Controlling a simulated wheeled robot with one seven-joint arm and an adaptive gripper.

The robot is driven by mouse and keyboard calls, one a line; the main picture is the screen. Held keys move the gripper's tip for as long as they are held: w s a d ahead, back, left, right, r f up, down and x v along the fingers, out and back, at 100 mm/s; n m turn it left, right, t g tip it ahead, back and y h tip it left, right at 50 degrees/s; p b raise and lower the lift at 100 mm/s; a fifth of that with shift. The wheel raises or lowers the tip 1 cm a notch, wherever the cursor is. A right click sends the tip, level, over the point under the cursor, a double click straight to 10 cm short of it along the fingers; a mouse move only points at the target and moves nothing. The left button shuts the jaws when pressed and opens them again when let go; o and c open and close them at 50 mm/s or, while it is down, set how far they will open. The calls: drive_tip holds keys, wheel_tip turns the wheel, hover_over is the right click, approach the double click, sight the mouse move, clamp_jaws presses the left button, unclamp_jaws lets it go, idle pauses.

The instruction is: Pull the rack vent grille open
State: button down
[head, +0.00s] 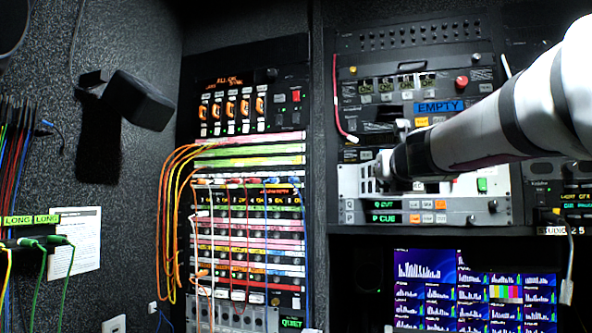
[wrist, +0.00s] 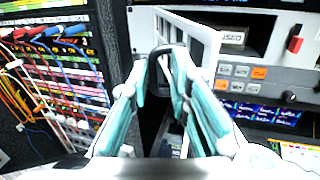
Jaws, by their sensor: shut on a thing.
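The rack vent grille (wrist: 192,34) is a white slotted panel at the top middle of the wrist view. It stands at an angle to the rack face, swung partly out, with a dark gap beneath. A black loop handle (wrist: 166,52) is at its near edge. My gripper (wrist: 167,84) has its teal-padded fingers closed around this handle. In the head view, part of the pale grille (head: 350,181) shows left of my gripper (head: 384,172); my white arm comes in from the right and hides the rest.
A grey panel with Q CUT and P CUE displays (head: 385,218) sits just below my gripper. A patch bay with orange, red and blue cables (head: 245,190) fills the rack to the left. Lit monitors (head: 470,285) are below.

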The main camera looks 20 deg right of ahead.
drive_tip(key=c, duration=2.3)
unclamp_jaws()
drive_tip(key=shift+m+g+h, duration=0.3)
drive_tip(key=shift+m+h, duration=0.1)
drive_tip(key=shift+h, duration=0.3)
drive_tip(key=a, duration=0.1)
drive_tip(key=w+a, duration=0.2)
drive_tip(key=a, duration=0.1)
drive_tip(key=shift+w+a+r, duration=0.1)
drive_tip(key=shift+w+r, duration=0.1)
drive_tip(key=shift+w, duration=0.05)
drive_tip(key=o, duration=0.5)
drive_tip(key=shift+w, duration=0.1)
drive_tip(key=shift+o, duration=0.4)
drive_tip(key=shift+s+d, duration=0.3)
drive_tip(key=shift+d, duration=0.25)
drive_tip(key=shift+w+d+f, duration=0.2)
drive_tip(key=shift+w+f, duration=0.15)
drive_tip(key=shift+w, duration=0.25)
drive_tip(key=shift+a, duration=0.1)
drive_tip(key=s+a, duration=0.2)
drive_tip(key=a, duration=0.5)
drive_tip(key=s+a+p, duration=0.1)
drive_tip(key=s+a, duration=0.2)
drive_tip(key=a, duration=0.4)
drive_tip(key=shift+s+a, duration=0.35)
